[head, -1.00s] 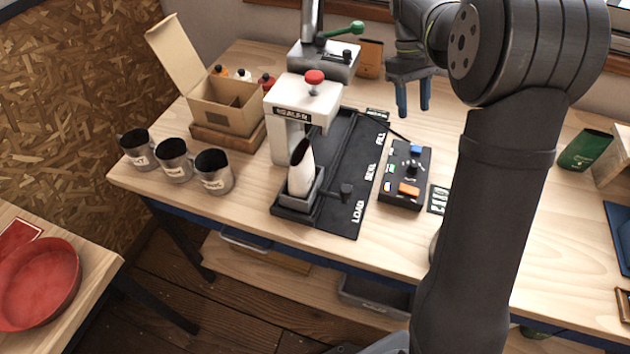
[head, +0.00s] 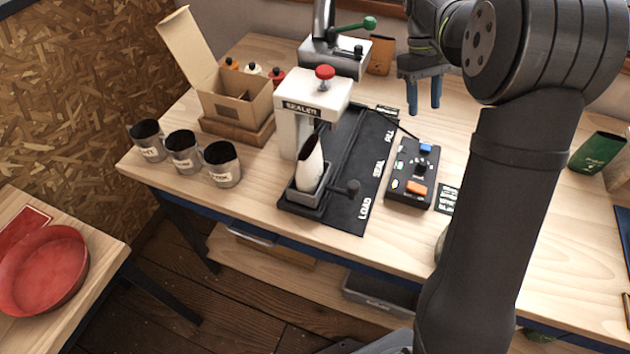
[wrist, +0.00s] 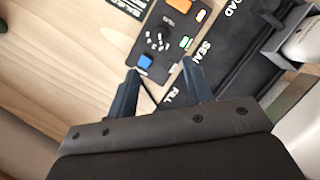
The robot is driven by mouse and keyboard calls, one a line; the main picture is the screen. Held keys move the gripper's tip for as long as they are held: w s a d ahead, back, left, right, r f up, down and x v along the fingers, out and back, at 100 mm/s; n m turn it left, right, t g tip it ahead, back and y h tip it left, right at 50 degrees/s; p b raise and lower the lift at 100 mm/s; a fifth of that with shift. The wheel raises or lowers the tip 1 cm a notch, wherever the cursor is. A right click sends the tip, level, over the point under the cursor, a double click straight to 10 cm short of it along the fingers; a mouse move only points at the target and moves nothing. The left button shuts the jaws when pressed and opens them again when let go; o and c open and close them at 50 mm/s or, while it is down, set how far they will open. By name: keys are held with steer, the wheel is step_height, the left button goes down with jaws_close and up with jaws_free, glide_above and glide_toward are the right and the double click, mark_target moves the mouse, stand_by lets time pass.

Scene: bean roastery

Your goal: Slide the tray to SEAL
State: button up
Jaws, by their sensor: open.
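The tray (head: 297,197) is a small grey open box at the LOAD end of the black track (head: 352,201). A white bag (head: 310,166) stands in it, leaning a little. A dark knob (head: 353,188) sticks out at the tray's right side. The SEAL label (head: 378,169) lies midway along the track, between LOAD and FILL. My gripper (head: 424,108) is open and empty, held above the bench beyond the control box, apart from the tray. In the wrist view my gripper (wrist: 163,88) shows both blue fingers apart, with the tray (wrist: 276,45) at the upper right.
The white sealer (head: 309,95) with a red knob stands left of the track. The control box (head: 411,175) with blue and orange buttons sits right of it. Several mugs (head: 182,152) and an open carton (head: 233,100) stand at left. Bench at right is partly clear.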

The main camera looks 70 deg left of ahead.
steer(key=shift+o, duration=0.2)
step_height(320, 180, up, 5)
steer(key=y, duration=0.4)
glide_above(354, 184)
step_height(354, 184, down, 16)
steer(key=shift+f, duration=0.15)
jaws_close()
